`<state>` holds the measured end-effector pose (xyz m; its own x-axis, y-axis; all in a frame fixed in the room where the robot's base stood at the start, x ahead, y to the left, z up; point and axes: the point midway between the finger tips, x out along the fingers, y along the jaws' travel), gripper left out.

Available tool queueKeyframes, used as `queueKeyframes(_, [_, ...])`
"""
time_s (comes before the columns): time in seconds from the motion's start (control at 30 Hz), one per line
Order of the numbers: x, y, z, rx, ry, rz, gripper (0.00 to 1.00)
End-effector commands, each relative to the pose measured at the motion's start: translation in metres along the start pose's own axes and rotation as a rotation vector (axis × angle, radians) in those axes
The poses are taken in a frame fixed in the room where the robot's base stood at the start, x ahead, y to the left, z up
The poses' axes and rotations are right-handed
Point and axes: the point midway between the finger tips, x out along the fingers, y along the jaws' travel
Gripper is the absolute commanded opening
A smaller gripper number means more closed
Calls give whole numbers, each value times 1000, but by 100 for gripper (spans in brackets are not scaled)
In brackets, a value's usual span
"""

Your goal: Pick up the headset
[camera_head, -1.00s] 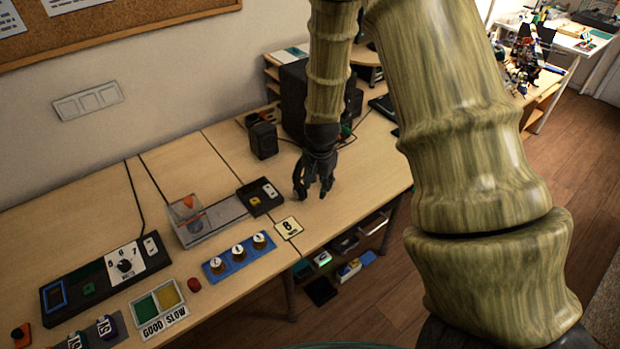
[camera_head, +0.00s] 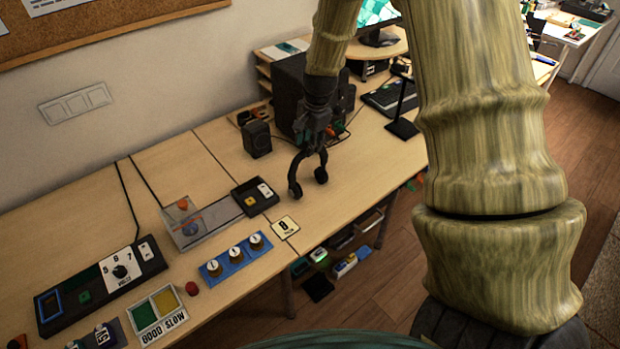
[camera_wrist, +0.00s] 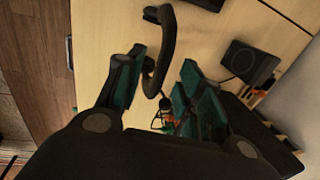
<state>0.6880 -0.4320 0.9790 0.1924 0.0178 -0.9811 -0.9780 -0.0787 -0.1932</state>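The headset (camera_head: 307,160) is a dark arched band with a rounded pad at each end. In the head view it hangs under my gripper (camera_head: 317,128), pads downward, over the table near the black speaker. In the wrist view, the curved headset (camera_wrist: 171,40) reaches out from between the teal-lined fingers of my gripper (camera_wrist: 162,78). The fingers appear closed on its band, though the exact contact is partly hidden. The lower pads show no clear contact with the tabletop.
A small black speaker (camera_head: 257,139) and a large dark box (camera_head: 290,88) stand behind. A black stand (camera_head: 402,127) is empty at right. The control panel (camera_head: 100,285), blue knob strip (camera_head: 236,256) and numbered card (camera_head: 285,228) lie left and in front. Bare wood surrounds the headset.

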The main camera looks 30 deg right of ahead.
Motion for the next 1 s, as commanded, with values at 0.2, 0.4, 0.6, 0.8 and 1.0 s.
queueKeyframes(0.2, [10,0,-1,0,1,-1,37])
queueKeyframes(0.4, [18,-1,-3,2,1,0,37])
queueKeyframes(0.6, [36,-3,-5,2,0,1,37])
queueKeyframes(0.8, [54,-3,-5,2,1,0,37])
queueKeyframes(1.0, [62,-4,-5,3,1,-2,37])
